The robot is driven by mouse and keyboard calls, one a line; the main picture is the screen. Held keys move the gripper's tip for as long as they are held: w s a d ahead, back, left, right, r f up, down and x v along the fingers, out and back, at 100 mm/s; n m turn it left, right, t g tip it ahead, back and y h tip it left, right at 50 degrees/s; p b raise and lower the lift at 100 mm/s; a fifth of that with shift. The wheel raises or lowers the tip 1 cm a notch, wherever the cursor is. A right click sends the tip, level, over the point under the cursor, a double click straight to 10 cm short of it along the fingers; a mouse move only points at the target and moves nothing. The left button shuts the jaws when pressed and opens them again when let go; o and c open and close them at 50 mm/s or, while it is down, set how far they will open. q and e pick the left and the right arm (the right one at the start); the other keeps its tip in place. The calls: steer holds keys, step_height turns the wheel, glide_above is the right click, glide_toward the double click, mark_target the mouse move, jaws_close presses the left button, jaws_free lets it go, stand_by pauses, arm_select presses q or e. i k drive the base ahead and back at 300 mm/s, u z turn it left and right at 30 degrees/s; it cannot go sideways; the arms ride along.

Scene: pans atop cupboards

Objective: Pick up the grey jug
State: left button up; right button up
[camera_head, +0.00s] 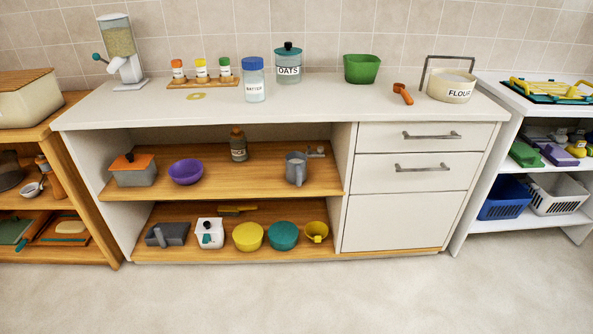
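The grey jug (295,168) stands upright on the wooden upper shelf (240,178) of the open cupboard, toward the shelf's right end. Its handle appears to face right or forward; the exact direction is too small to tell. A small grey item (316,151) lies behind it to the right. Neither of my grippers is in the head view.
On the same shelf are a brown bottle (238,145), a purple bowl (186,172) and a grey box with an orange lid (133,169). The white counter (310,105) overhangs the shelf. Drawers (420,172) stand right. The floor (290,300) in front is clear.

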mark_target(295, 161)
steer(key=u, duration=0.3)
steer(key=i, duration=0.3)
steer(key=u, duration=1)
steer(key=i, duration=1.8)
steer(key=z, duration=1.2)
steer(key=i, duration=0.3)
steer(key=z, duration=0.25)
